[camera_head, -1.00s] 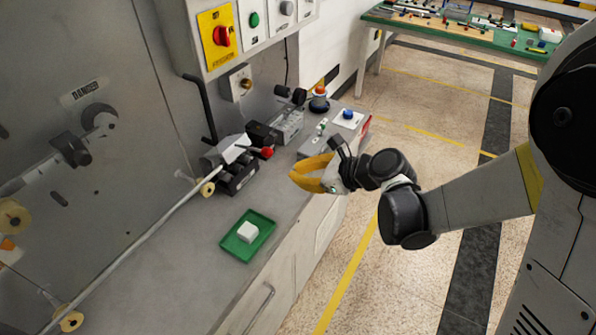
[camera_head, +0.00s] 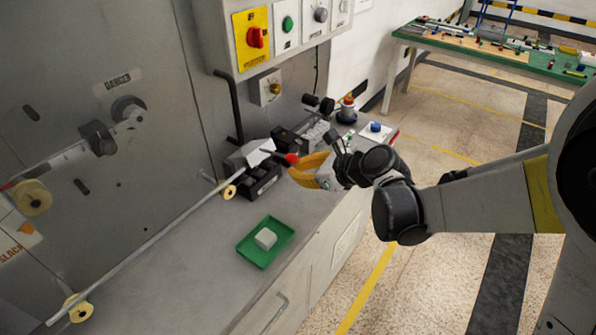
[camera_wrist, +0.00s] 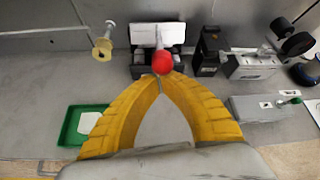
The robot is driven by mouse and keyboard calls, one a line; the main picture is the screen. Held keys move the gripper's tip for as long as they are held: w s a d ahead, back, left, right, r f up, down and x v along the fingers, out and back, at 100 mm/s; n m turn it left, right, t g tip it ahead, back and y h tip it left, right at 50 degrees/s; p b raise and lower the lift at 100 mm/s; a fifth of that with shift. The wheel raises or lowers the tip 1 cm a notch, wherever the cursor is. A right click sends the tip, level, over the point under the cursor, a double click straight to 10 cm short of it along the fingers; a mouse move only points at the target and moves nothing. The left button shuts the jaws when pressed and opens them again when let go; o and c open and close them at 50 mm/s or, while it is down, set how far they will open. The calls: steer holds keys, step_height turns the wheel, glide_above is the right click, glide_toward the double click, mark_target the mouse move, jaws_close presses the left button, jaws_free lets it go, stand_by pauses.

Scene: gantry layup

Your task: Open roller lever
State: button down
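The roller lever's red ball knob (camera_head: 291,158) sits at the front of a dark roller unit with a pale top plate (camera_head: 258,153) on the grey bench. In the wrist view the red knob (camera_wrist: 162,62) is straight ahead, just beyond my fingertips. My gripper (camera_head: 289,171) has yellow fingers that come together at the tips; in the wrist view the fingertips (camera_wrist: 161,77) meet with nothing seen between them. The tips are very close to the knob. I cannot tell whether they touch it.
A green tray (camera_head: 285,235) with a white block (camera_head: 265,238) lies on the bench in front. A white web runs over tan rollers (camera_head: 229,192) to the left. A control box (camera_head: 300,30) hangs above. A button box (camera_head: 376,128) stands at the right.

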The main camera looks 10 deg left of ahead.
mark_target(274, 153)
steer(key=shift+a+r+p, duration=0.1)
steer(key=shift+r+p, duration=0.35)
steer(key=shift+p, duration=0.1)
steer(key=shift+w+a+r+h+p, duration=0.15)
steer(key=shift+r+h+p, duration=0.35)
steer(key=shift+r+p, duration=0.25)
steer(key=a+r+g+h+p, duration=0.1)
steer(key=r+p, duration=0.1)
steer(key=p, duration=0.1)
steer(key=w+a+r+h+p, duration=0.1)
steer(key=a+r+h+p, duration=0.1)
steer(key=r+p, duration=0.1)
steer(key=a+r+g+h+p, duration=0.1)
steer(key=r+p, duration=0.2)
steer(key=shift+w+a+g+h, duration=0.2)
steer(key=shift+w+g+h, duration=0.1)
steer(key=shift+w+h, duration=0.1)
steer(key=shift+w+a+r+p, duration=0.2)
steer(key=shift+a+r+p, duration=0.2)
steer(key=shift+a, duration=0.1)
steer(key=shift+w+a+r+p, duration=0.15)
steer(key=shift+a+r+p, duration=0.1)
steer(key=shift+a+p, duration=0.2)
